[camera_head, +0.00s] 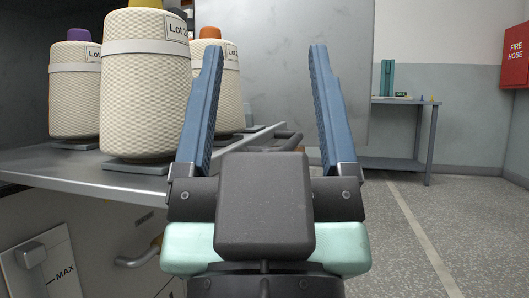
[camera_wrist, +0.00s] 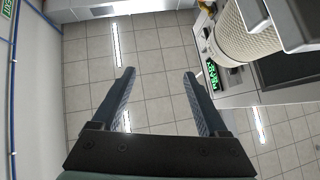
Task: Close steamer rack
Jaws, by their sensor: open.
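The steamer rack (camera_head: 45,165) is a flat metal tray at the left of the head view, with cream yarn cones standing on it. It appears to be drawn out. A dark bar handle (camera_head: 290,137) shows near its right end, partly hidden behind my gripper. My gripper (camera_head: 264,48) is open and empty, its two blue fingers spread in front of the rack's right end. In the wrist view my gripper (camera_wrist: 158,73) is over bare tiled floor, with a cone and machine at the right. I cannot see it touching the rack.
A large grey panel (camera_head: 275,30), perhaps the door, stands behind my gripper. A side table (camera_head: 405,101) and red fire hose box (camera_head: 515,55) are at the right. The floor at the right is clear.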

